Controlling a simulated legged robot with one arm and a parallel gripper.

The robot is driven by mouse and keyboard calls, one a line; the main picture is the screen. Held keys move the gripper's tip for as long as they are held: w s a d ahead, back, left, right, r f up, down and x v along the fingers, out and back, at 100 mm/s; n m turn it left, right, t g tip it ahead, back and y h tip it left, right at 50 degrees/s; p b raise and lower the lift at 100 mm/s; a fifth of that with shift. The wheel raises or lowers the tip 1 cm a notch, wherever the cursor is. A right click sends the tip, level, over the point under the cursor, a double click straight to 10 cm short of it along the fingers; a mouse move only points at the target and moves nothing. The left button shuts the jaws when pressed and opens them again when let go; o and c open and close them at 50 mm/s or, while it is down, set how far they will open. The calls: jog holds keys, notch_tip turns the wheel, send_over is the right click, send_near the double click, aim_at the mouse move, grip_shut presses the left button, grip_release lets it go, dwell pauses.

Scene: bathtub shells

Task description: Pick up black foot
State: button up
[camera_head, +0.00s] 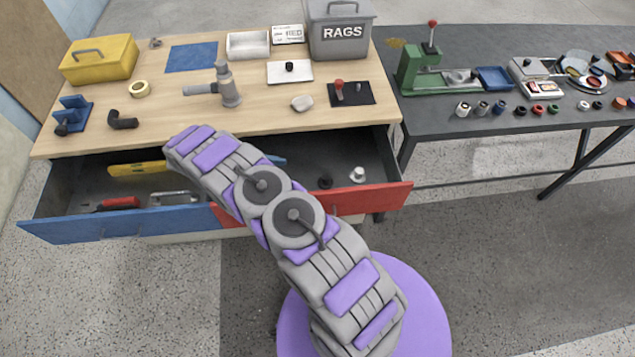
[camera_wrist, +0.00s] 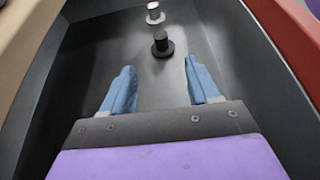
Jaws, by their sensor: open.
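The black foot (camera_wrist: 163,45) stands upright on the drawer floor, a short dark post on a round flange. In the head view the black foot (camera_head: 325,182) shows small in the right part of the open drawer. My gripper (camera_wrist: 158,75) is open and empty, its two blue fingers apart. In the wrist view the foot lies ahead of the fingertips, roughly midway between their lines and apart from them. In the head view my arm hides most of the gripper; a blue finger shows beside the arm.
A white foot (camera_wrist: 154,13) stands just beyond the black one. The red drawer front (camera_head: 370,200) and dark side walls bound the space. A yellow level (camera_head: 137,168) and tools lie in the drawer's left part. The wooden worktop (camera_head: 265,117) overhangs behind.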

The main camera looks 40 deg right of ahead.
jog(key=b, duration=0.2)
send_near(327, 176)
jog(key=x, duration=0.5)
jog(key=shift+f, duration=0.1)
jog(key=b+x, duration=0.1)
jog(key=x, duration=0.3)
jog(key=shift+f+b, duration=0.35)
jog(key=shift+s+d+f, duration=0.1)
jog(key=shift+s+d, duration=0.15)
jog(key=shift+d, duration=0.15)
jog(key=shift+c, duration=0.4)
jog(key=c, duration=1)
